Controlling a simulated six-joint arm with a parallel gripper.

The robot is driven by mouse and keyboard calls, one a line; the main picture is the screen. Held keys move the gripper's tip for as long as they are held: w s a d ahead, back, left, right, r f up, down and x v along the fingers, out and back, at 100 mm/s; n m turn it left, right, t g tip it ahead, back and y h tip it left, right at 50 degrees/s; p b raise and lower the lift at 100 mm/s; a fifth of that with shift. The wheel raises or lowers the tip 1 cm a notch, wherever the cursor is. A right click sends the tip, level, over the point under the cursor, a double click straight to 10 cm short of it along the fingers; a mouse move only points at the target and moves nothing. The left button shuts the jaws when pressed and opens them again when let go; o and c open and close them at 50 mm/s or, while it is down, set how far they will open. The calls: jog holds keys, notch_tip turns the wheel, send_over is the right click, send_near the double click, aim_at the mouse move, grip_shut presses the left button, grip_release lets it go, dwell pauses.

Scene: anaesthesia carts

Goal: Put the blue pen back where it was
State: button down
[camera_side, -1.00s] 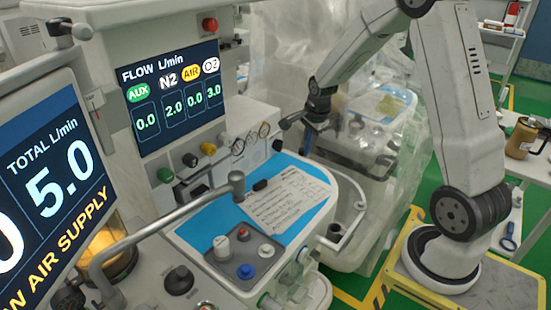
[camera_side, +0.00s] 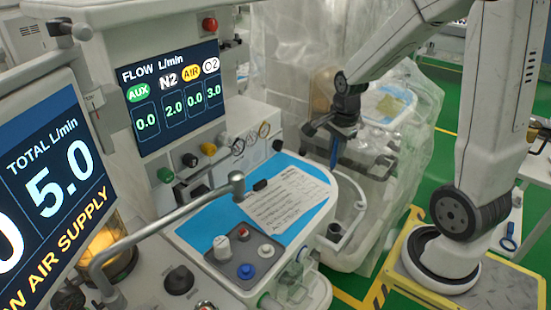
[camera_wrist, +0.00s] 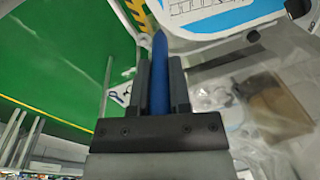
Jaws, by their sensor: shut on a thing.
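My gripper (camera_side: 344,130) is shut on the blue pen (camera_wrist: 159,75). In the wrist view the jaws (camera_wrist: 158,92) close on both sides of the pen, and its tip points away past them. In the side view the pen (camera_side: 334,151) hangs down from the jaws, in the air beyond the far right part of the cart's worktop. The worktop carries a blue mat (camera_side: 207,226) with a written white sheet (camera_side: 290,205) on it. The pen is apart from both. I cannot tell where the pen was before.
A cart arm with a round knob (camera_side: 236,183) reaches over the worktop. A panel of knobs (camera_side: 245,256) stands at its near side. A plastic-draped machine (camera_side: 395,150) stands close behind my gripper. The flow screen (camera_side: 172,98) rises at left.

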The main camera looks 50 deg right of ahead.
jog(key=s+a, duration=0.2)
jog(key=s, duration=0.2)
notch_tip(320, 180, down, 13)
jog(key=g, duration=0.1)
jog(key=shift+y, duration=0.3)
dwell(0.5)
jog(key=shift+f, duration=0.2)
jog(key=shift+f, duration=2.1)
jog(key=shift+f, duration=1.8)
jog(key=shift+f, duration=0.15)
